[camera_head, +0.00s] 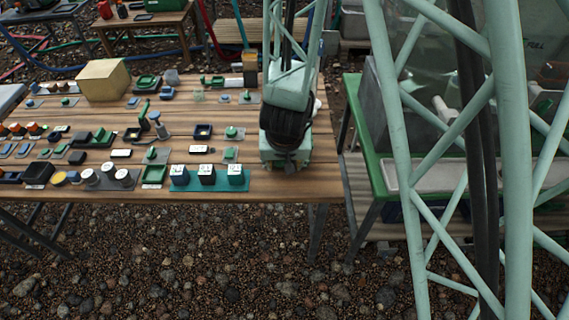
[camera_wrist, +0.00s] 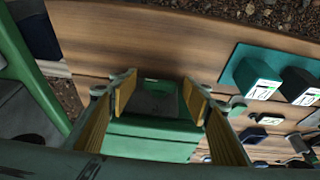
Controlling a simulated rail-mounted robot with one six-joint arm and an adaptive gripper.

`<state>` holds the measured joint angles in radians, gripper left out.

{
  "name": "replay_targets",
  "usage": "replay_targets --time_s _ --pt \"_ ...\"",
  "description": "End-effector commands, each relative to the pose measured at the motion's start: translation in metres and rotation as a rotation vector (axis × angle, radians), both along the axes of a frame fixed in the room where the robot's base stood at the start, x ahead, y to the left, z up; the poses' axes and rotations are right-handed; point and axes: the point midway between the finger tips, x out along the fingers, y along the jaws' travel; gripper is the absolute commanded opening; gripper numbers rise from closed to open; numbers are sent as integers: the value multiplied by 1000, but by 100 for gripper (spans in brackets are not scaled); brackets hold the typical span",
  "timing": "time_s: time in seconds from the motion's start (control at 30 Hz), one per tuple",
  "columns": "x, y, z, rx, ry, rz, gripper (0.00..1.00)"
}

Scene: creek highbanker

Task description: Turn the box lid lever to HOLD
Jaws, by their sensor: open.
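My gripper (camera_wrist: 158,88) is open and points down at the table, with one yellow-padded finger on each side. Between and beyond the fingers lies a green box-like thing (camera_wrist: 150,127) with a grey recessed part (camera_wrist: 155,98) and a small green strip at its far end. I cannot tell whether a finger touches it. No lever or HOLD mark can be made out. In the head view my gripper (camera_head: 285,158) is over the right end of the table, and my arm hides what is under it.
A teal tray (camera_head: 208,188) with white-topped dark blocks stands left of my gripper; the tray also shows in the wrist view (camera_wrist: 238,62). Many small parts cover the wooden table (camera_head: 285,188). A tan box (camera_head: 103,80) stands at back left. A green-framed stand (camera_head: 378,180) is to the right.

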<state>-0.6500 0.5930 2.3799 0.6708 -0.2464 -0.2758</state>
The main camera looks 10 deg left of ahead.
Motion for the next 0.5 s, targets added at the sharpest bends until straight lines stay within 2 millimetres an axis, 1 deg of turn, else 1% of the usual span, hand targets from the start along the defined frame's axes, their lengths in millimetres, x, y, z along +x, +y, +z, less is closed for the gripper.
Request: replay_targets --time_s 0.13,0.4,0.5 --pt "0 0 0 0 0 0 43" --pt "0 0 0 0 0 0 20" --pt "0 0 0 0 0 0 20"
